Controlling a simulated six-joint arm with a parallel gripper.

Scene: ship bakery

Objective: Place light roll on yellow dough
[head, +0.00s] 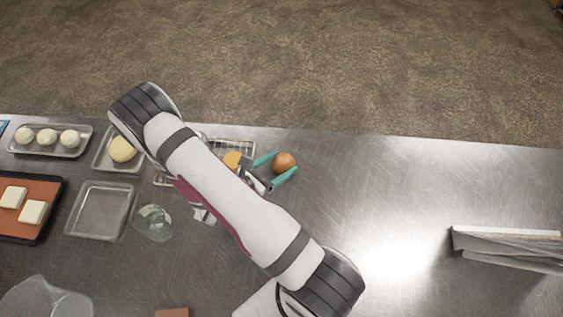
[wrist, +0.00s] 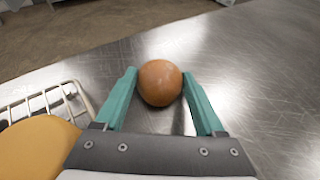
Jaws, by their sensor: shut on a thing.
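My gripper (head: 286,161) is shut on a round brown roll (wrist: 160,82), held between its two teal fingers over the steel counter. The roll also shows in the head view (head: 284,163). I cannot tell how far it is above the counter. The yellow dough (head: 122,149) is a pale yellow ball in a small metal tray (head: 103,160), left of my gripper and partly beside my arm. A lighter, golden-orange roll (head: 232,159) lies on a wire rack (head: 240,146); it also shows at the lower left of the wrist view (wrist: 38,148). My arm hides part of the rack.
A tray (head: 80,153) with three white dough balls stands at the far left. Near it are an empty metal tray (head: 99,212), a glass bowl (head: 153,224) and a brown-lined tray (head: 14,225) with white slabs. A metal object (head: 505,250) stands at right. The counter between is clear.

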